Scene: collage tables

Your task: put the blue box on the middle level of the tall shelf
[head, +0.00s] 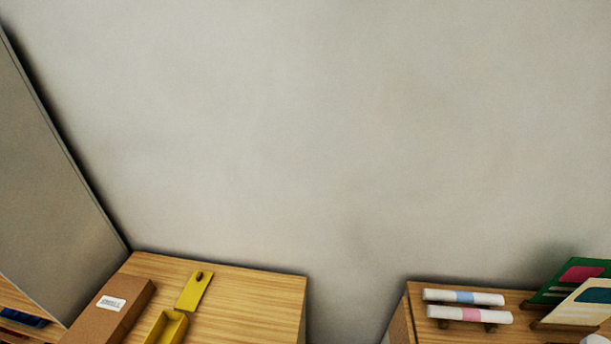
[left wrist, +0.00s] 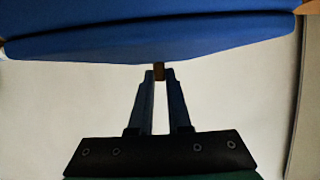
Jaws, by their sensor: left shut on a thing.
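The blue box (left wrist: 150,38) fills the top of the left wrist view, its lower edge running nearly level across the picture. My left gripper (left wrist: 159,76) is shut on a small brown tab or knob at that edge, so it holds the box; the box's far side is out of frame. The head view shows neither gripper nor the held box. A tall grey panel (head: 50,190) stands at the left of the head view, with wooden boards (head: 15,298) at its foot; it looks like the side of a tall shelf. Its levels are mostly out of view.
A wooden cabinet top (head: 250,290) carries a brown box (head: 115,312) with a white label, a yellow open box (head: 168,328) and a yellow lid (head: 195,290). A second wooden top (head: 412,305) at right holds rolls (head: 464,297) and upright cards (head: 575,285). A gap separates them.

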